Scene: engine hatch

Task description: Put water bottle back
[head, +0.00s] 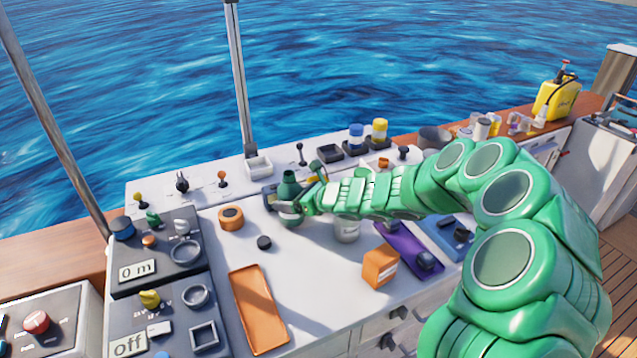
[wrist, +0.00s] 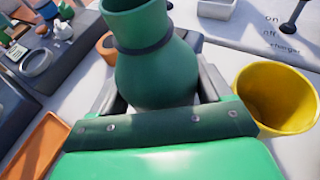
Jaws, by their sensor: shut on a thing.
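A green bottle (head: 289,184) with a rounded body, a narrower open neck and a dark ring stands roughly upright over the white counter (head: 310,280). It fills the middle of the wrist view (wrist: 155,70). My gripper (head: 291,208) reaches it from the right and is shut on its body, with a grey finger on each side in the wrist view. The bottle's lower part is hidden by my gripper, so I cannot tell whether it touches the counter.
A yellow cup (wrist: 278,98) stands close right of my gripper. An orange tray (head: 258,308), an orange box (head: 380,267) and a round orange holder (head: 231,218) are nearby. Black holders (head: 330,152) and a white tray (head: 259,167) line the back. Bare counter lies in front.

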